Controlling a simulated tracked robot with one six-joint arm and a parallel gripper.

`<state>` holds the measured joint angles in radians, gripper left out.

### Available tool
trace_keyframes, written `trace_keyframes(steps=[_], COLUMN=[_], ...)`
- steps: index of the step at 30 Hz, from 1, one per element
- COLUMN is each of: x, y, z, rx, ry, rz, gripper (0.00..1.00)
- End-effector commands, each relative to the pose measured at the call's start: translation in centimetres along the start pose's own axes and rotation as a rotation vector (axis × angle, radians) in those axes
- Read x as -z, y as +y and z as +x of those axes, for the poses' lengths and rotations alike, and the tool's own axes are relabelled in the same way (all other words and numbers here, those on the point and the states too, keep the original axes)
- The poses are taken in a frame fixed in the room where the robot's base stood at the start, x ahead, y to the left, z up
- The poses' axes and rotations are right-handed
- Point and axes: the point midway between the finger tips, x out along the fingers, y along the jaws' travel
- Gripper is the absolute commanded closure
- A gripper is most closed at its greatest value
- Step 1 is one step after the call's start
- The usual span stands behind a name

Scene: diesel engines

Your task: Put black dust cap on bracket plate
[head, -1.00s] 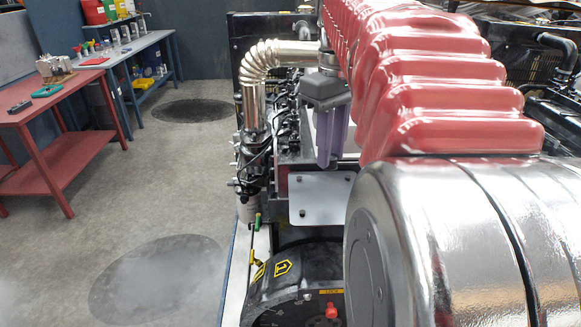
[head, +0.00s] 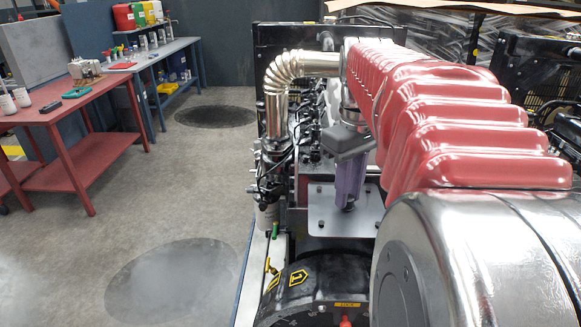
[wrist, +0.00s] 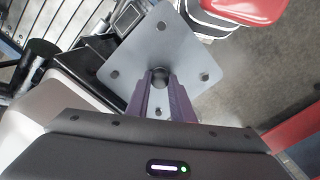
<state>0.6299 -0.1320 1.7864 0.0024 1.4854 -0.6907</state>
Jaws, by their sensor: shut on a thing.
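The bracket plate (head: 324,214) is a flat grey square with dark bolts near its corners, beside the engine in the head view. It fills the upper middle of the wrist view (wrist: 152,42). My gripper (head: 348,204) has a dark grey body and purple fingers, and points down over the plate. In the wrist view its fingers (wrist: 161,84) are shut on the black dust cap (wrist: 159,74), a small dark round piece at the fingertips. The cap is over the plate; I cannot tell whether it touches it. In the head view the fingers hide most of it.
A shiny metal drum (head: 450,262) and a red ribbed cover (head: 450,120) stand close on the right. A bent silver pipe (head: 280,80) rises behind the plate. A black housing (head: 320,280) lies in front. Red table (head: 60,112) and open floor are at left.

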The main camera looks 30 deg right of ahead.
Motion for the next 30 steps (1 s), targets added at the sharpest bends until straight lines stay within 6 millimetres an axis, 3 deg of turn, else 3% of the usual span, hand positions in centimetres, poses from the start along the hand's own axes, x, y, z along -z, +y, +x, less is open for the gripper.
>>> trace_keyframes(steps=[10, 11, 18, 30], x=[0.03, 0.04, 0.03, 0.01], y=[0.01, 0.02, 0.01, 0.11], z=[0.21, 0.17, 0.16, -0.52], rx=[-0.001, -0.001, -0.001, -0.001], ry=[0.001, 0.001, 0.001, 0.001], rz=[0.0, 0.0, 0.0, 0.001], gripper=[1.0, 0.77, 0.61, 0.61])
